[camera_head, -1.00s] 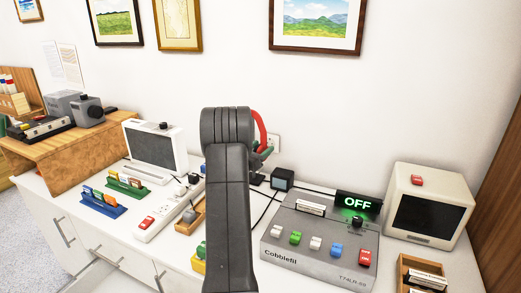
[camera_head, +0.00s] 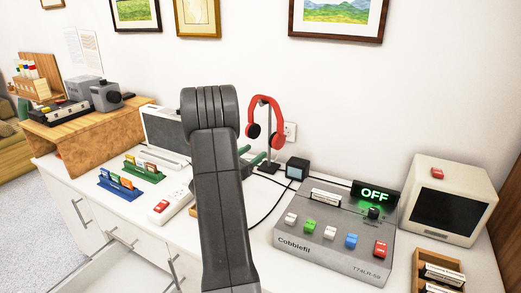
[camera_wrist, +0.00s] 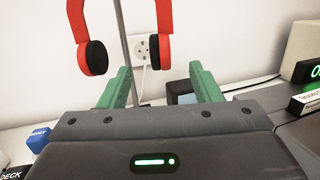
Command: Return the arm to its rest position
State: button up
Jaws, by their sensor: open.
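My arm rises dark grey through the middle of the head view and hides part of the counter. My gripper shows at the bottom of the wrist view (camera_wrist: 160,88) with its two green fingers apart and nothing between them. In the head view only a bit of green finger shows beside my arm, so most of the gripper is hidden there. Red headphones (camera_head: 266,120) hang on a stand behind the gripper; they also show in the wrist view (camera_wrist: 75,30), beyond the fingers. I cannot tell the exact gap.
A grey Cobblefil console (camera_head: 335,240) with an OFF sign (camera_head: 375,194) stands right of my arm. A small monitor (camera_head: 445,200) is farther right. A black cube (camera_head: 297,168), a wooden desk riser (camera_head: 90,135) and coloured card racks (camera_head: 120,187) stand on the white counter.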

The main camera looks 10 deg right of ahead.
aim_at(276, 134)
jog(key=shift+s+a, duration=0.2)
jog(key=p+x, duration=0.2)
jog(key=x, duration=1.1)
jog(key=shift+w+d, duration=0.25)
jog(key=shift+d, duration=0.1)
jog(key=shift+r+p, duration=0.35)
jog(key=shift+p, duration=0.05)
jog(key=shift+s+a+r+p, duration=0.15)
jog(key=shift+r+p, duration=0.2)
jog(key=shift+p, duration=0.1)
